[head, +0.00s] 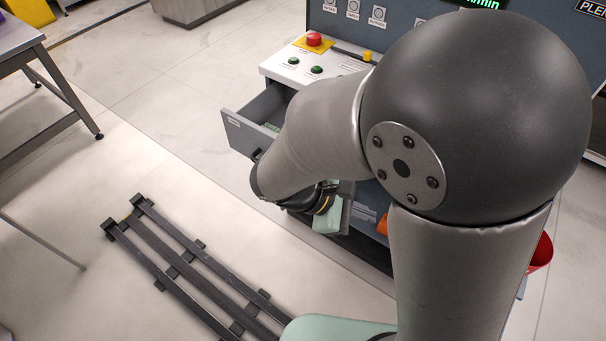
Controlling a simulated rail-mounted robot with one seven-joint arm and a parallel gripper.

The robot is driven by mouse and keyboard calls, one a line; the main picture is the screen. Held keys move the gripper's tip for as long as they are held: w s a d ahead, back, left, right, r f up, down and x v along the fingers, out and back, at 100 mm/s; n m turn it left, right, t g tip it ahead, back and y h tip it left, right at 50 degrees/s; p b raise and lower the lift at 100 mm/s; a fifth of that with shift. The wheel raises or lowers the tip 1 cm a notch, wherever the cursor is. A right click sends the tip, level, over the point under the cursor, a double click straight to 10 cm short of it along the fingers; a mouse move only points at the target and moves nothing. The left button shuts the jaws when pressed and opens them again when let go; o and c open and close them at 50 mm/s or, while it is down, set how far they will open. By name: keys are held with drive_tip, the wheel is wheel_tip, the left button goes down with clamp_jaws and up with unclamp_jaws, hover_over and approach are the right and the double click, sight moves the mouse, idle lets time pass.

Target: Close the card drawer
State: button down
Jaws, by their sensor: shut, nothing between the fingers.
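The card drawer (240,132) is a grey drawer pulled out of the cabinet, below the white control panel. Its front carries a small white label and a dark handle (257,155). Something green shows inside, and my arm hides the drawer's right part. My gripper (330,220) is only partly in view, as a pale green part below the dark wrist, to the right of and nearer than the drawer front. It is shut and seems empty; its fingertips are not clear. I cannot tell whether it touches the drawer.
The control panel (300,65) has a red button (314,39) and two green buttons. A dark rail track (185,262) runs along the floor in front. A grey-legged table (45,85) stands at the left. A red bin (541,252) shows at the right. The floor left of the drawer is clear.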

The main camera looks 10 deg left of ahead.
drive_tip(key=s+a+f+n+t+y+b, duration=0.1)
drive_tip(key=a+f+n+t+b, duration=0.25)
drive_tip(key=a+n+t, duration=0.5)
drive_tip(key=s+a+f+n+t+y+b, duration=0.15)
drive_tip(key=a+f+n+t, duration=0.4)
drive_tip(key=a, duration=0.65)
drive_tip(key=x, duration=1.4)
drive_tip(key=shift+w+r+b, duration=0.35)
drive_tip(key=shift+w+b, duration=0.05)
drive_tip(key=shift+b, duration=0.05)
